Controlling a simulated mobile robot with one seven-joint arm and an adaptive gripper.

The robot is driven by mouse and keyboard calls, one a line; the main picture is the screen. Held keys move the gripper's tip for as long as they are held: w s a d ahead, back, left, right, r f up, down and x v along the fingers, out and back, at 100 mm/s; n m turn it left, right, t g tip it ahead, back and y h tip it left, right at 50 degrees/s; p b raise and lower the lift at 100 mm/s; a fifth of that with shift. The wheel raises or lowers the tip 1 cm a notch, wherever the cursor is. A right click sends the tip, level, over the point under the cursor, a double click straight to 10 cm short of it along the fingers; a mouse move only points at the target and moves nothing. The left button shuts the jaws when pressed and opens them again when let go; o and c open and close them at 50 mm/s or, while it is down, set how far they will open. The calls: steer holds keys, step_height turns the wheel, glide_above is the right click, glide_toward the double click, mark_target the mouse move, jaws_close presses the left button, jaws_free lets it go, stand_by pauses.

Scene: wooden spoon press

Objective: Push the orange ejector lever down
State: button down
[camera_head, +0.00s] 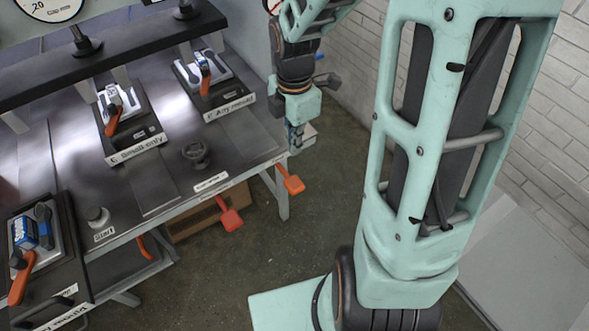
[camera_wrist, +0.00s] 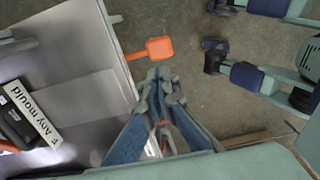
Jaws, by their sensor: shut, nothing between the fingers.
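An orange lever (camera_head: 293,183) with a flat square paddle sticks out from the table's front edge near its right corner. It also shows in the wrist view (camera_wrist: 158,48), just beyond my fingertips. My gripper (camera_head: 296,145) is shut and empty, pointing down above and behind this lever in the head view. In the wrist view my gripper (camera_wrist: 161,77) has its fingertips together, close to the paddle in the picture; whether they touch it cannot be told. A redder lever (camera_head: 230,217) sticks out further left, with a small label above it on the edge.
The grey press table (camera_head: 178,190) carries several moulds with orange handles, including "F. Any mould" (camera_head: 230,108) and "E. Small only" (camera_head: 137,150). A round dark knob (camera_head: 196,152) stands on it. Another orange lever (camera_head: 143,248) is at left. The floor in front is clear.

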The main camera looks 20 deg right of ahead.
mark_target(294, 183)
step_height(294, 183, down, 14)
steer(key=shift+r+b, duration=0.1)
steer(key=shift+b, duration=0.7)
